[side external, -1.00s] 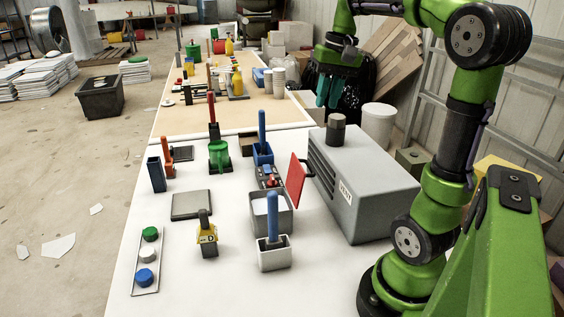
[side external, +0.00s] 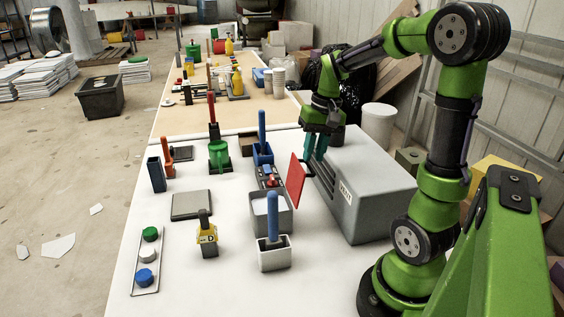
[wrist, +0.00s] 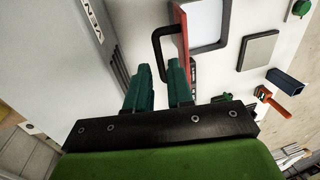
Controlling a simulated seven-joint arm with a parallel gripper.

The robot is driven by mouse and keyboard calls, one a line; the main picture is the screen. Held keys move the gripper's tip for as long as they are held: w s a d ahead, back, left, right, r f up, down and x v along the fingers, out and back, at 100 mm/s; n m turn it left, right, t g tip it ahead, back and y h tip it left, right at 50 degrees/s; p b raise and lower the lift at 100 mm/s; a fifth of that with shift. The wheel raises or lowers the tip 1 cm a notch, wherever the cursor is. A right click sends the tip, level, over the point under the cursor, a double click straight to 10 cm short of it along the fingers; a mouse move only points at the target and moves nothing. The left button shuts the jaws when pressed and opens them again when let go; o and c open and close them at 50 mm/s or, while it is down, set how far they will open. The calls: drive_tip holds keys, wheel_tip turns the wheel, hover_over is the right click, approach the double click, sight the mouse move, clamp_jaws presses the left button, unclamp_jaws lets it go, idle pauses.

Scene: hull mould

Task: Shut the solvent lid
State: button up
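The red lid (side external: 296,181) stands open and upright at the right edge of the grey bin (side external: 271,220). Its black handle (side external: 309,168) sticks out toward the grey vent box. In the wrist view the lid (wrist: 182,32) is nearly edge-on, with the handle (wrist: 156,48) on its left. My gripper (side external: 315,146) has teal fingers pointing down, just above and behind the handle. In the wrist view my gripper (wrist: 158,82) shows a gap between the fingers and holds nothing. The handle's near end lies by this gap; contact cannot be told.
The grey vent box (side external: 370,190) stands close on the right, leaving a narrow space by the lid. A white holder (side external: 274,258) with a blue handle stands in front of the bin. A blue holder (side external: 262,153) stands behind it.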

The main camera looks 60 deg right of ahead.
drive_tip(key=shift+w+a+f, duration=0.15)
drive_tip(key=shift+f, duration=0.95)
clamp_jaws()
idle(0.7)
